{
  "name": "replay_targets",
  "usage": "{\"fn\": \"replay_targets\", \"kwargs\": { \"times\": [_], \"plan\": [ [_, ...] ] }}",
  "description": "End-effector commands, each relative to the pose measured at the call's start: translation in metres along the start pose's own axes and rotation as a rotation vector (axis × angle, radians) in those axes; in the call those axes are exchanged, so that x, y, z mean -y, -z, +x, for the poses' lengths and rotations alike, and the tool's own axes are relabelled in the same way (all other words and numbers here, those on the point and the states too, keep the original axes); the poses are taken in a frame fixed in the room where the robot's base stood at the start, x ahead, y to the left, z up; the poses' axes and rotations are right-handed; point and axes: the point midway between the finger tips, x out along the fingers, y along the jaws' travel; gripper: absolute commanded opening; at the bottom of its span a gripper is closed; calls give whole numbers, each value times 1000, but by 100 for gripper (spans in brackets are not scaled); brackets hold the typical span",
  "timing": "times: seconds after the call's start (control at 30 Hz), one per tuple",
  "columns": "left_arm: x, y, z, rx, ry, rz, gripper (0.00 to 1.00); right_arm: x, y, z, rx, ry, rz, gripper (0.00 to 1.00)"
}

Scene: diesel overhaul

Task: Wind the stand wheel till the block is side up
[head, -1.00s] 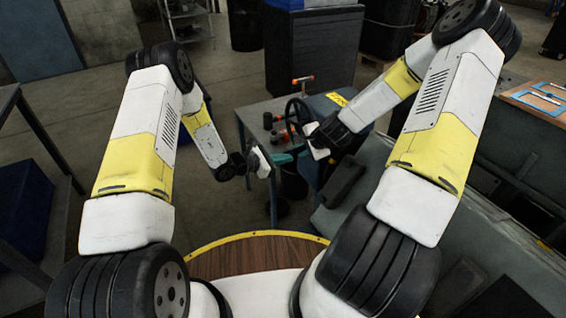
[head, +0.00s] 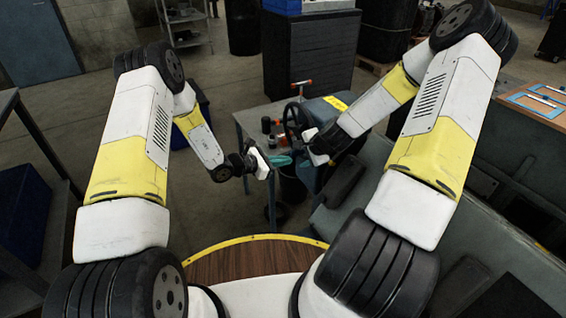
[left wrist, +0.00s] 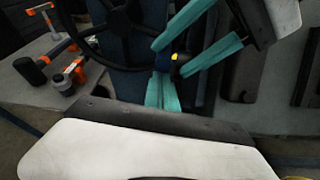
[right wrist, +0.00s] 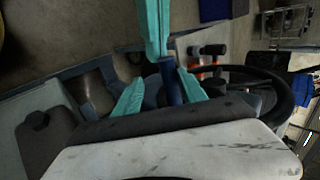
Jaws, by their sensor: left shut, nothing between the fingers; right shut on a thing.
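The black stand wheel (head: 293,118) stands upright at the table, and its rim and spokes show in the left wrist view (left wrist: 128,25) and right wrist view (right wrist: 275,88). My right gripper (right wrist: 163,84) is shut on the wheel's dark handle (right wrist: 171,88), one teal finger on either side. The handle's end shows in the left wrist view (left wrist: 178,66). My left gripper (head: 283,161) is shut and empty; its teal fingers (left wrist: 162,92) are close below the handle, and I cannot tell whether they touch. I cannot clearly make out the block.
A grey table (head: 250,121) behind the grippers carries orange-and-black tools (left wrist: 75,72). A blue-grey housing (head: 322,108) with a yellow label is right of the wheel. A dark bucket (head: 292,186) stands below. A dark cabinet (head: 310,55) is behind.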

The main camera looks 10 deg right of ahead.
Motion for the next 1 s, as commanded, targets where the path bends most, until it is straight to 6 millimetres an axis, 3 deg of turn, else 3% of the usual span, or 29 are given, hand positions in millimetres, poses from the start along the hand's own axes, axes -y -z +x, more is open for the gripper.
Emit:
{"fn": "replay_targets", "kwargs": {
  "times": [0.03,0.67,0.83,1.0],
  "plan": [
    [-2,-9,4,19,-3,6,0,-2,0,0,1,-3,2,43],
    [-2,-7,3,16,-3,4,0,2,1,-2,-3,3,-2,43],
    [-2,-6,2,13,-3,3,0,3,2,-22,-5,5,-4,43],
    [-2,-5,2,11,-4,2,0,2,2,-59,-7,4,-4,43]
  ]
}}
